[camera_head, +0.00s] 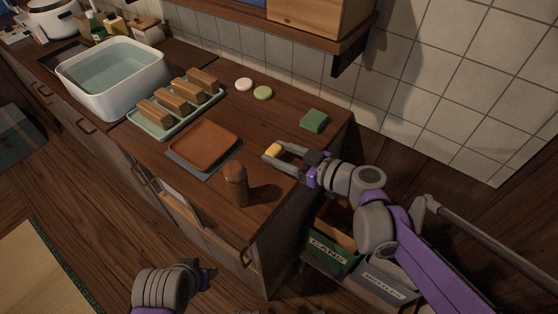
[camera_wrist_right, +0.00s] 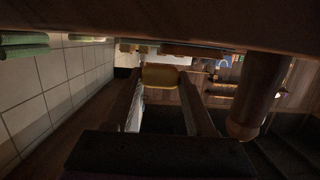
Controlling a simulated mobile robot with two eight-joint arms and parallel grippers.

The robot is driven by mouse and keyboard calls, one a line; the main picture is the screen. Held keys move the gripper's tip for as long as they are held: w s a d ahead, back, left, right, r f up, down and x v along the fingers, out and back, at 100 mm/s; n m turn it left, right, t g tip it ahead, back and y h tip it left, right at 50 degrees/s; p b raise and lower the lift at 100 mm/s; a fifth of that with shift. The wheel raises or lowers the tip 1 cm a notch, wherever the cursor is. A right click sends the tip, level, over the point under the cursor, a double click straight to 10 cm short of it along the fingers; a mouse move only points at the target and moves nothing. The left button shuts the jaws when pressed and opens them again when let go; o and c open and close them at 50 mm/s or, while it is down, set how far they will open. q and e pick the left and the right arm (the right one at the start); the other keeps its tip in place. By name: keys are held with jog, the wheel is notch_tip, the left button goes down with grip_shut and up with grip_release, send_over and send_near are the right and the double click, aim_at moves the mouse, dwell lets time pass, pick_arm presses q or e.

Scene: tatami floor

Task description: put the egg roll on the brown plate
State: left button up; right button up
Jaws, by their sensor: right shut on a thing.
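My right gripper (camera_head: 274,153) reaches in from the right and is shut on the yellow egg roll (camera_head: 272,150). In the right wrist view, the egg roll (camera_wrist_right: 165,77) sits crosswise between the two fingertips. It is close to the counter top, to the right of the brown plate and apart from it. The brown plate (camera_head: 205,143) is square, looks empty and lies on a dark mat on the wooden counter. My left gripper (camera_head: 204,272) is low in the head view, off the counter's front; its fingers are too unclear to tell open or shut.
A brown wooden mill (camera_head: 236,186) stands upright in front of the plate; it also shows in the wrist view (camera_wrist_right: 262,95). A green sponge (camera_head: 313,121) lies behind my right gripper. A pale green tray (camera_head: 174,126) with several wooden blocks is behind the plate, left of it.

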jog(key=shift+f, duration=1.25)
jog(key=shift+f, duration=0.1)
jog(key=shift+f, duration=0.15)
jog(key=o, duration=1.3)
jog(key=shift+b, duration=0.4)
jog(key=p+v, duration=0.2)
jog(key=v, duration=0.9)
jog(key=shift+w, duration=0.15)
